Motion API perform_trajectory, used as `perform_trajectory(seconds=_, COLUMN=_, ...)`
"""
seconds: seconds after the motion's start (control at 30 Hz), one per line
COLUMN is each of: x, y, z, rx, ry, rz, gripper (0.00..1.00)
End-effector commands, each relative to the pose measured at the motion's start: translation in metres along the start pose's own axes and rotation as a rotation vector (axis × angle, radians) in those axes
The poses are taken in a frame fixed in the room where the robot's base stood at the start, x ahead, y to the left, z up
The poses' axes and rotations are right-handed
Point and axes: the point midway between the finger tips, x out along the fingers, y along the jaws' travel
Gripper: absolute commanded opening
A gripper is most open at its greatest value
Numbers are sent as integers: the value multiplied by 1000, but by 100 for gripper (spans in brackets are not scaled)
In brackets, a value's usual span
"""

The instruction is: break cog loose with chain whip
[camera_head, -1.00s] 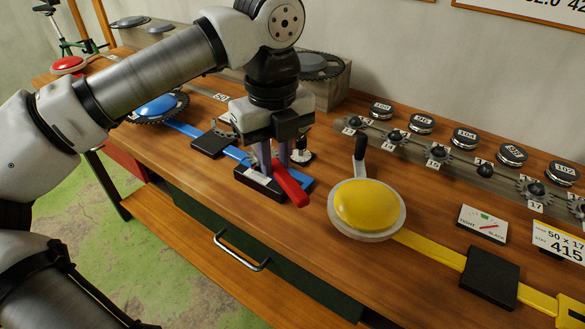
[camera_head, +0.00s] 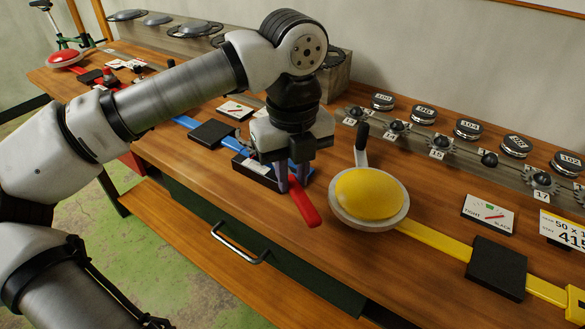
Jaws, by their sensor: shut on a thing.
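My gripper (camera_head: 293,180) is shut on the chain whip's red handle (camera_head: 306,206), just above the front edge of a dark block (camera_head: 252,167) on the bench. The handle's free end points toward the front of the bench. The whip's chain end and any cog it engages are hidden behind my gripper, so I cannot tell whether they touch. A row of cogs, one of them a toothed cog (camera_head: 541,180) by the label 17, sits on the grey rail at the back right.
A yellow dome on a round dish (camera_head: 368,195) with an upright lever (camera_head: 361,145) stands close right of my gripper. Black weights (camera_head: 468,130) line the back. A black pad (camera_head: 496,268) lies on the yellow strip. Bare wood lies in front of the handle.

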Motion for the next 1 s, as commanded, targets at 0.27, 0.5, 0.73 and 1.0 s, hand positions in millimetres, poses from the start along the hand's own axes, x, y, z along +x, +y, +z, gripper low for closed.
perform_trajectory(seconds=0.27, x=-1, y=0, z=0, rx=0, ry=-1, rz=0, gripper=0)
perform_trajectory(seconds=0.5, x=1, y=0, z=0, rx=-1, ry=-1, rz=0, gripper=0)
perform_trajectory(seconds=0.73, x=4, y=0, z=0, rx=-1, ry=-1, rz=0, gripper=0)
perform_trajectory(seconds=1.0, x=5, y=0, z=0, rx=-1, ry=-1, rz=0, gripper=0)
